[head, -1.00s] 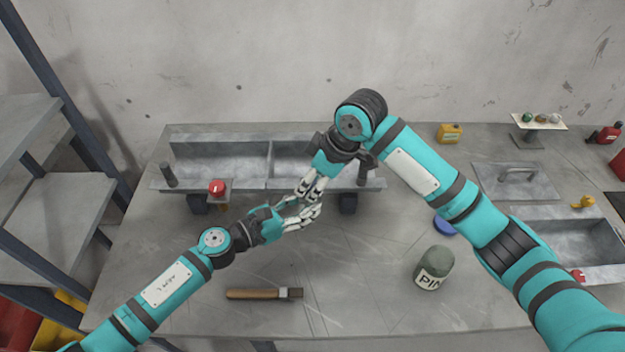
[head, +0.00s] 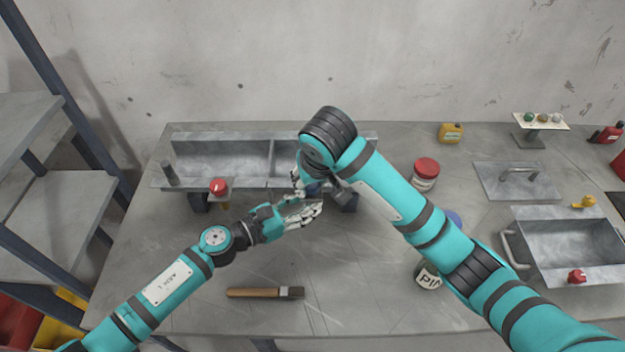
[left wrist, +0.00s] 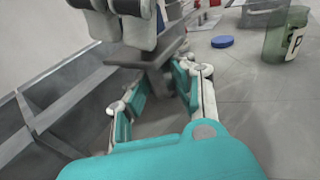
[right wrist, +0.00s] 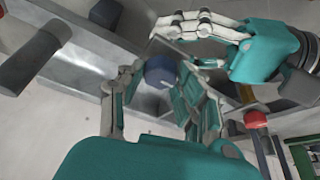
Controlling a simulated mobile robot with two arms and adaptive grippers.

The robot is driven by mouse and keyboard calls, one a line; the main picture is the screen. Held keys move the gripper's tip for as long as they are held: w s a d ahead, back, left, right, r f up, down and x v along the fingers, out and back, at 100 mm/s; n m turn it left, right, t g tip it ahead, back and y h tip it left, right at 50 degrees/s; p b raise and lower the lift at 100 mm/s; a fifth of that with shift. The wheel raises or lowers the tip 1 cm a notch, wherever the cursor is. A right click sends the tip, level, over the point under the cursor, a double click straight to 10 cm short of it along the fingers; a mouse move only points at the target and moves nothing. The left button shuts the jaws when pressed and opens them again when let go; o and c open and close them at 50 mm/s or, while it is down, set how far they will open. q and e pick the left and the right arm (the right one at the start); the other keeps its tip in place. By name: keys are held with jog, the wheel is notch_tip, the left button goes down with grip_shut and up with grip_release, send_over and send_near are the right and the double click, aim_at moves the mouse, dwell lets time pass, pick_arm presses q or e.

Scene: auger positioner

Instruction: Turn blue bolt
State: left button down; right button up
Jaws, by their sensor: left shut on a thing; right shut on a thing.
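The blue bolt (right wrist: 160,71) has a dark blue head and sits at the grey trough-like positioner. In the right wrist view it is between the fingers of my right gripper (right wrist: 160,82), which is shut on it. In the head view, my right gripper (head: 300,183) and the bolt (head: 313,188) are mostly hidden by my right arm. My left gripper (head: 298,210) is just in front of the positioner (head: 220,158), close below the right one. In the left wrist view its fingers (left wrist: 158,85) close around a grey bracket part (left wrist: 156,66) under the positioner.
A brush (head: 262,293) lies on the table's front. A red knob (head: 218,186) and a grey peg (head: 169,173) stand at the positioner's left.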

jog(key=shift+m+h, duration=0.4)
jog(key=shift+m, duration=0.6)
jog(key=o, duration=1.2)
jog(key=shift+c, duration=0.2)
jog(key=shift+r, duration=0.1)
jog(key=v, duration=1.1)
jog(key=shift+s+r, duration=0.3)
jog(key=shift+s, duration=0.05)
